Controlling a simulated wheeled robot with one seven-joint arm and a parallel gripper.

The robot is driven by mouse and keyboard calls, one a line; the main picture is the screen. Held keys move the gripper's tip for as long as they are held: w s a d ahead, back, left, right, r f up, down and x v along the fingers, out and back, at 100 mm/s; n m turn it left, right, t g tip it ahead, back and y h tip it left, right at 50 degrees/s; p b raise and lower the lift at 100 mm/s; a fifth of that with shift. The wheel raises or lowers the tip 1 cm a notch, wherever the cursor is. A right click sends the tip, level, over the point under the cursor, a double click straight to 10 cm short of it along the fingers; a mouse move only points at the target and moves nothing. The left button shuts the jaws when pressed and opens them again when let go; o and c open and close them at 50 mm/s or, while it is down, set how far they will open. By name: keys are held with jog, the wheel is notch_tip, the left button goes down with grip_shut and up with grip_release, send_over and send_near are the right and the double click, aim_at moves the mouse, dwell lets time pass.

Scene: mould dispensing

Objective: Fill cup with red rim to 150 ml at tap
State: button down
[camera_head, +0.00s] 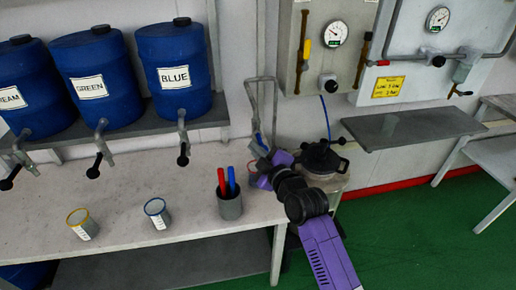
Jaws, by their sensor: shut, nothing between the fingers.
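I see no cup with a red rim. A cup with a yellow rim (83,230) and a cup with a blue rim (158,220) stand upright on the pale bench, apart from each other. The BLUE barrel's tap (183,145), the GREEN barrel's tap (102,150) and a left barrel's tap (20,160) hang above the bench. A small tap (459,93) sits on the right wall panel. My gripper (256,158) is shut and empty beyond the bench's right end, beside a wall pipe. My purple and black arm partly hides it.
A grey holder (230,205) with a red and a blue pen stands near the bench's right end. A lidded pot (322,160) is beside my arm. A grey wall shelf (425,127) looks mostly bare. Gauges hang above. Green floor at right is open.

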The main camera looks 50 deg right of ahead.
jog(key=shift+s+d+f, duration=0.25)
jog(key=shift+f+b, duration=0.1)
jog(key=shift+b, duration=0.2)
jog(key=shift+f+t+b, duration=0.3)
jog(key=shift+b, duration=1.2)
notch_tip(320, 180, down, 4)
jog(key=n+t+h+b, duration=0.1)
jog(key=t+b, duration=0.2)
jog(key=b, duration=1.6)
jog(key=shift+d+r+t+b, duration=0.1)
jog(key=shift+t+b, duration=0.2)
jog(key=shift+b, duration=0.05)
dwell(3.5)
